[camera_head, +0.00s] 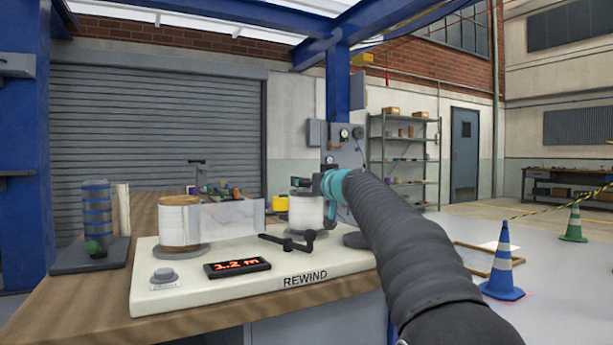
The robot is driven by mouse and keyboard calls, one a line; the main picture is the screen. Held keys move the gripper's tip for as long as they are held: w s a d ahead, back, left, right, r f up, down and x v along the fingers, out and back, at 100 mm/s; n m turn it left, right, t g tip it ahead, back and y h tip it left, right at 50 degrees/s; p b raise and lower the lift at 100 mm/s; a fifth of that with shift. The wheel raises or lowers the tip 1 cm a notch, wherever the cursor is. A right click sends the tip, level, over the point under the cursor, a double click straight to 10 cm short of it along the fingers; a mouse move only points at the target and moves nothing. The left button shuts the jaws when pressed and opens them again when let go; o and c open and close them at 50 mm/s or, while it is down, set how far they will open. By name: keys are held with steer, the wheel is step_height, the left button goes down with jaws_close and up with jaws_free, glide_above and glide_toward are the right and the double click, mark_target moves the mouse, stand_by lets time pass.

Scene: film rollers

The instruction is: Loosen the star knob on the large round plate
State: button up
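My arm reaches in from the lower right over the wooden bench. Its teal wrist is beside a white film roll (306,213) at the machine's right end. My gripper (318,184) is small and dark at the top of this roll; its fingers are too small and covered to tell open from shut. A dark round plate (354,240) shows partly at the right end of the white base, behind my arm. I cannot make out a star knob on it; my arm covers part of that area.
The white REWIND base (225,270) carries another film roll (180,222), a black crank (288,242), a grey button (164,276) and a display (237,267) reading 1.2 m. A blue post (338,95) rises behind. Cones (502,262) stand on the floor at right.

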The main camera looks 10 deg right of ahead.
steer(key=shift+x, duration=1)
steer(key=c, duration=1.2)
steer(key=shift+o, duration=0.2)
steer(key=shift+d+f+n+g+y+b, duration=0.15)
steer(key=shift+n+g+y+b, duration=0.15)
steer(key=shift+n+y+b, duration=0.35)
steer(key=shift+n+g+y+b, duration=0.45)
steer(key=shift+n+g+y, duration=0.45)
steer(key=shift+y, duration=0.75)
steer(key=o, duration=1.2)
steer(key=shift+c, duration=0.2)
